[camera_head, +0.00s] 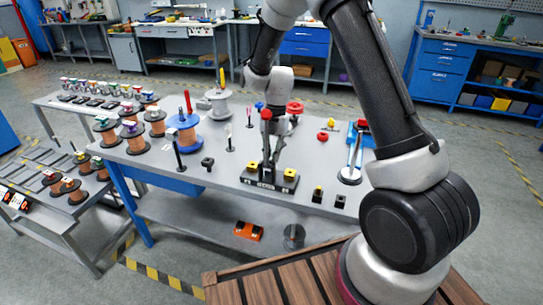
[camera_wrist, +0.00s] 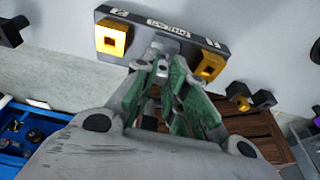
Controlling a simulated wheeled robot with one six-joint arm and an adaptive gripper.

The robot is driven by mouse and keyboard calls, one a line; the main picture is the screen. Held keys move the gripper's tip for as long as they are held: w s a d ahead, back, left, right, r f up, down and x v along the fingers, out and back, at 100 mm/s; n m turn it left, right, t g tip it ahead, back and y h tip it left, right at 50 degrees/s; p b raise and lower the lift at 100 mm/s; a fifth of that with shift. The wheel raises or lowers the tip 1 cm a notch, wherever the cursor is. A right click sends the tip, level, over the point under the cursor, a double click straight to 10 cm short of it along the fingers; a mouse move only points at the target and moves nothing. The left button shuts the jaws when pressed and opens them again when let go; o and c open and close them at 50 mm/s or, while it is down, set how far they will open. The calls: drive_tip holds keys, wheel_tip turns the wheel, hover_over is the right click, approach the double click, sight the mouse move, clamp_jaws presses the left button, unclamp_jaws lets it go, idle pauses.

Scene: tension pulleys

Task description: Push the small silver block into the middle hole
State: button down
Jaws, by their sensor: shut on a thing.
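The dark base plate (camera_head: 268,184) lies near the front edge of the grey table. It also shows in the wrist view (camera_wrist: 206,46), with a gold square block (camera_wrist: 112,36) on one end and another gold block (camera_wrist: 208,66) on the other. My gripper (camera_head: 267,168) points down at the middle of the plate, between the gold blocks. In the wrist view my gripper (camera_wrist: 160,64) has its fingertips together on the small silver block (camera_wrist: 165,42), which is at the plate's middle. The fingers hide the middle hole, so I cannot tell how deep the block sits.
Small black holders (camera_head: 340,201) stand right of the plate, one with a yellow piece. Another black piece (camera_head: 207,163) stands to the left. Wire spools (camera_head: 183,133) and a red knob (camera_head: 322,136) stand farther back. An orange object (camera_head: 248,231) lies on the lower shelf.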

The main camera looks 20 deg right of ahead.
drive_tip(key=shift+f, duration=0.15)
drive_tip(key=shift+f, duration=0.75)
drive_tip(key=c, duration=1.4)
unclamp_jaws()
drive_tip(key=shift+o, duration=0.2)
drive_tip(key=v, duration=1.2)
